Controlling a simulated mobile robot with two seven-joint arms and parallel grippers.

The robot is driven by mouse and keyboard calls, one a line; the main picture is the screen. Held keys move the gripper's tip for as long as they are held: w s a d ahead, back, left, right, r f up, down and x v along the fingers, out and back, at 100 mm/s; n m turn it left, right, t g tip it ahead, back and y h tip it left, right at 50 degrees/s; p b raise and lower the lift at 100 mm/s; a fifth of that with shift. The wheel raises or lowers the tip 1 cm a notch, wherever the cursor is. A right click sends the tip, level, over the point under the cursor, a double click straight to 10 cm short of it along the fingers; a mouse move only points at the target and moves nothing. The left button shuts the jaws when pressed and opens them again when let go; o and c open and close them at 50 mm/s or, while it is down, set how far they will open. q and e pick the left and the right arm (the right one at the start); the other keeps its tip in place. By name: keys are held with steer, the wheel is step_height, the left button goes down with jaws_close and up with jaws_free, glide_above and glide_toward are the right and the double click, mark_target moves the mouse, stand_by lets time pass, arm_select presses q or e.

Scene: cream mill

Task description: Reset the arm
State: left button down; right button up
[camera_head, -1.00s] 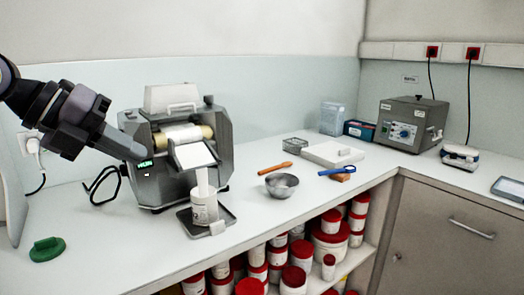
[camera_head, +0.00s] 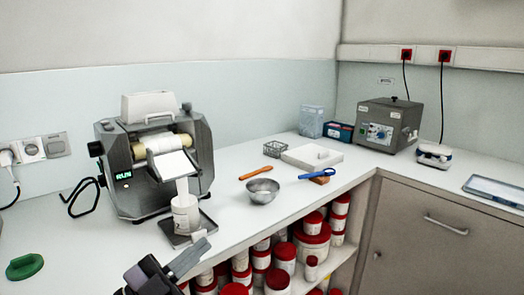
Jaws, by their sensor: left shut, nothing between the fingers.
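My left gripper (camera_head: 192,255) is low in the picture, in front of the counter's front edge. Its grey fingers are shut with nothing between them, pointing up and to the right. It looks clear of the cream mill (camera_head: 160,195), though its tip shows close to the tray in the picture. The mill has a white hopper on top, rollers and a lit green "RUN" display (camera_head: 124,175). A white jar (camera_head: 184,216) stands on the dark tray (camera_head: 208,222) below the white apron (camera_head: 172,165), with a white column between apron and jar. My right gripper is not in view.
A green lid (camera_head: 25,266) lies at the counter's left. A metal bowl (camera_head: 262,192), orange spatula (camera_head: 256,173), blue-handled tool (camera_head: 318,174) and white scale (camera_head: 312,157) are right of the mill. Red-lidded tubs (camera_head: 285,257) fill the shelf below.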

arm_select(q)
steer(key=s+a+f+n+t+y, duration=0.1)
steer(key=s+a+f+n+y, duration=0.2)
steer(key=f+n+y, duration=0.55)
steer(key=s+a+f+n+y, duration=0.3)
steer(key=f+n+y, duration=0.15)
steer(key=f, duration=0.65)
steer(key=s+a+f+n+g+y+p, duration=0.1)
steer(key=s+a+f+n+g+y, duration=0.1)
steer(key=s+f, duration=1)
steer(key=a+n+g, duration=0.1)
steer(key=n+g, duration=0.1)
steer(key=g, duration=0.1)
steer(key=shift+s+f, duration=0.15)
steer(key=shift+s, duration=0.25)
stand_by(2.6)
